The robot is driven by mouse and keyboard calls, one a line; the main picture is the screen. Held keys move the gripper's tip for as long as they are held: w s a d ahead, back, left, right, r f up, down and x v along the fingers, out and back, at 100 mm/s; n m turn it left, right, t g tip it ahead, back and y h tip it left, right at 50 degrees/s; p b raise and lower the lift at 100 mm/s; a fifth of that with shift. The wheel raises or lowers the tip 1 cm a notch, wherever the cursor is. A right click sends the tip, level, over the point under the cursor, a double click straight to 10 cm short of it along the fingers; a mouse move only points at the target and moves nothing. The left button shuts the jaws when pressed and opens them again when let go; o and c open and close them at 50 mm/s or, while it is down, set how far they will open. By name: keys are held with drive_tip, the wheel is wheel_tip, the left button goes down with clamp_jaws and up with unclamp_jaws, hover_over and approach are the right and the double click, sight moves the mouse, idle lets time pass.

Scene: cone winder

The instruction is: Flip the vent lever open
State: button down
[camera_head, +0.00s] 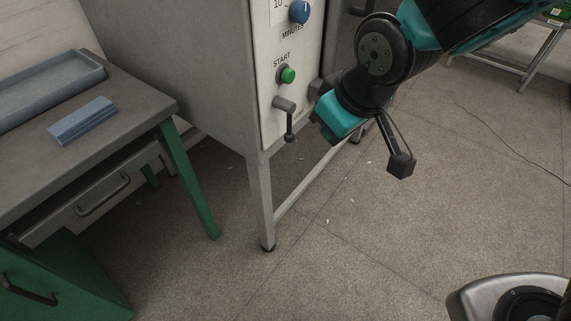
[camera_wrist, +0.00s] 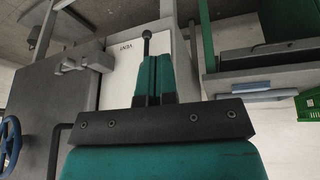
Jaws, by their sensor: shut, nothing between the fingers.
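The vent lever (camera_head: 289,124) is a dark grey arm with a round knob, hanging down from a grey hub on the machine's white panel (camera_head: 273,76). In the upside-down wrist view, the lever's knob and stem (camera_wrist: 147,38) stick out past the fingertips, beside the VENT lettering. My gripper (camera_head: 321,119) is just right of the lever in the head view. Its teal fingers (camera_wrist: 154,60) are together and empty in the wrist view. They hide the lever's base there. I cannot tell whether they touch the lever.
A green START button (camera_head: 288,75) and a blue MINUTES dial (camera_head: 299,11) are above the lever. The machine's leg (camera_head: 261,200) stands below. A table (camera_head: 134,100) with a blue block (camera_head: 82,120) is at left. The floor at front right is mostly clear.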

sight(289, 124)
drive_tip(key=w+a+f+n+t+b, duration=0.3)
drive_tip(key=a+f, duration=0.4)
drive_tip(key=f, duration=0.4)
drive_tip(key=shift+w+a+f+t+h+b, duration=0.2)
drive_tip(key=shift+w+a+t+h+b, duration=0.15)
drive_tip(key=shift+w+t+b, duration=0.4)
drive_tip(key=shift+w+g, duration=0.15)
drive_tip(key=shift+g, duration=0.1)
drive_tip(key=w+f, duration=0.7)
drive_tip(key=w, duration=0.2)
drive_tip(key=shift+w+d+b, duration=0.25)
drive_tip(key=shift+w+b, duration=0.1)
drive_tip(key=shift+b, duration=0.1)
